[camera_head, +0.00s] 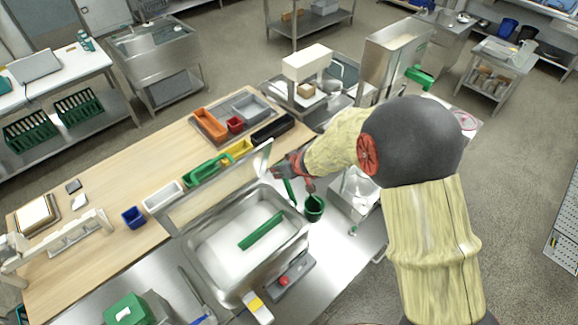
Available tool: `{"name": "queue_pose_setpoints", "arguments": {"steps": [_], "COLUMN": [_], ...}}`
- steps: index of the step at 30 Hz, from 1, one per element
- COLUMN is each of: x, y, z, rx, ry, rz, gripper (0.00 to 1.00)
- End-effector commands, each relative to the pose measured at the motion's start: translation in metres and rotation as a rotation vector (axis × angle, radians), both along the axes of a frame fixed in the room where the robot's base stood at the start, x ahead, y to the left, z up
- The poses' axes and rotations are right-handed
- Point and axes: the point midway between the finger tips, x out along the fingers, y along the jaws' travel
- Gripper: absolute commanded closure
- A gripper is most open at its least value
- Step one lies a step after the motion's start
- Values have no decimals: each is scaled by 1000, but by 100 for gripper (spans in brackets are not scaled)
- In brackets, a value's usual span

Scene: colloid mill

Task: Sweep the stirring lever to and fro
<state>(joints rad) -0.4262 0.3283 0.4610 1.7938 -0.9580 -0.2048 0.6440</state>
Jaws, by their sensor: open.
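A steel basin (188,262) holds white material, with a green bar (262,230) lying slantwise across it. A slim green lever (290,192) stands near the basin's upper right corner, close to my gripper (291,181). Which green part is the stirring lever is not certain; the slim upright one looks most like a lever. My gripper is open, with its reddish fingers at the top of the slim lever. My arm comes in from the right. Whether the fingers touch the lever cannot be told, and its upper end is hidden by the gripper.
A raised panel (262,160) stands at the basin's back, close to my gripper. A dark green cup (314,208) is just right of the lever. A red button (283,281) sits by the basin's front right. Coloured trays (210,124) line the wooden bench (120,185).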

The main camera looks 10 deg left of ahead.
Motion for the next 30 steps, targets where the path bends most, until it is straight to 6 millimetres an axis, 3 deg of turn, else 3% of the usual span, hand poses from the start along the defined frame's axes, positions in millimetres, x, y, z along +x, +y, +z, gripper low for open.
{"name": "queue_pose_setpoints", "arguments": {"steps": [6, 12, 26, 30], "x": [-22, -35, -41, -43], "y": [-19, -30, -34, -29], "z": [37, 57, 63, 52], "rx": [0, 0, 0, 22], "ry": [-2, -2, 0, 0], "rz": [0, 0, 0, 18], "gripper": [56, 56, 56, 56]}}
